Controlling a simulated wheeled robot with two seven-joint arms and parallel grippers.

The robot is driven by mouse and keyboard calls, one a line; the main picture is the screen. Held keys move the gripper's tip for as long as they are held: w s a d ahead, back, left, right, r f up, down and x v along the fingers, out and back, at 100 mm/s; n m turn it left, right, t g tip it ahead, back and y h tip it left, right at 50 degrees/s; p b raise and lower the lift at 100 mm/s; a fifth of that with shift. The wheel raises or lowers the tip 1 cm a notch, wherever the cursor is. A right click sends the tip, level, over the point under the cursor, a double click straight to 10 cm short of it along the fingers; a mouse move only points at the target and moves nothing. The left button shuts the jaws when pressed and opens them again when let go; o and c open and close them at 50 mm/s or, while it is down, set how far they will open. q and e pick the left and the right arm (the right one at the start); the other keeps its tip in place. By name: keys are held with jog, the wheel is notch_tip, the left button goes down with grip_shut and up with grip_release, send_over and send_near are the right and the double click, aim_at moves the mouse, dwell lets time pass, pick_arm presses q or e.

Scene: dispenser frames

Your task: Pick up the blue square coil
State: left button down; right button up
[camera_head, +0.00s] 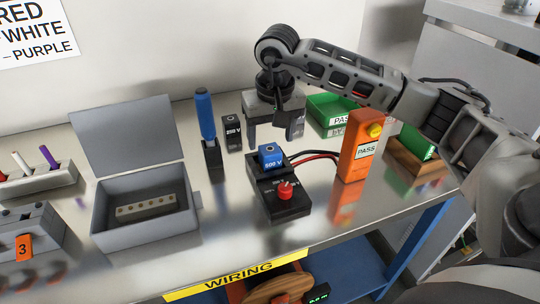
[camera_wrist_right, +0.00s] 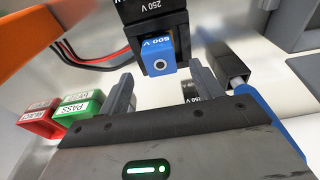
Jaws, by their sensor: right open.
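The blue square coil (camera_head: 270,155), marked 500 V, sits upright on a black test block (camera_head: 277,205) in the middle of the table. My right gripper (camera_head: 274,130) is open and empty just behind the coil, fingers pointing down. In the right wrist view the coil (camera_wrist_right: 158,56) shows ahead of the gap between the two open fingers (camera_wrist_right: 163,88), apart from both. A round hole shows in its face. My left gripper is not in view.
A black coil (camera_head: 232,133) and a blue-handled tool (camera_head: 206,118) stand left of the gripper.

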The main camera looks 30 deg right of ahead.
aim_at(270, 149)
jog(key=f, duration=0.3)
jog(key=shift+w+f, duration=0.2)
jog(key=shift+f, duration=0.05)
jog(key=c, duration=1.2)
jog(key=shift+o, duration=0.2)
jog(key=shift+r, duration=0.1)
